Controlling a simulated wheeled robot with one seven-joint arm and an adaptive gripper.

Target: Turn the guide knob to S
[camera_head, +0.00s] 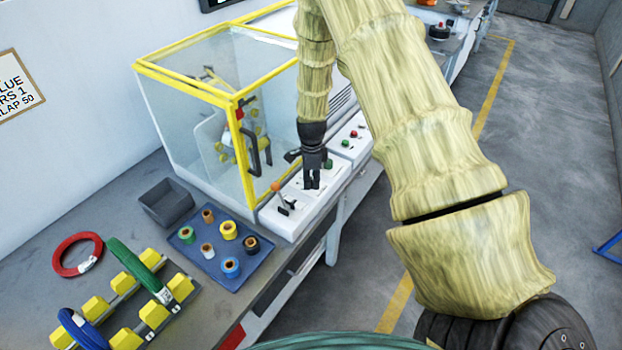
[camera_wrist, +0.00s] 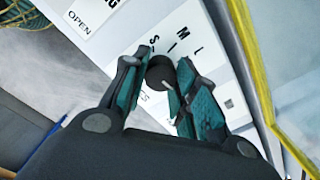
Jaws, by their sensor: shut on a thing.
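The guide knob (camera_wrist: 160,70) is a round dark knob on a white panel in the wrist view, with the letters S, I and M printed beside it. My gripper (camera_wrist: 163,84) has its teal-padded fingers on either side of the knob, shut on it.
A small lever with an orange ball (camera_head: 276,186) stands left of my gripper. The yellow-framed clear enclosure (camera_head: 205,110) is close behind. A blue tray (camera_head: 205,262) with several tape rolls, a grey bin (camera_head: 167,208) and a coil rack (camera_head: 118,278) are on the bench at left.

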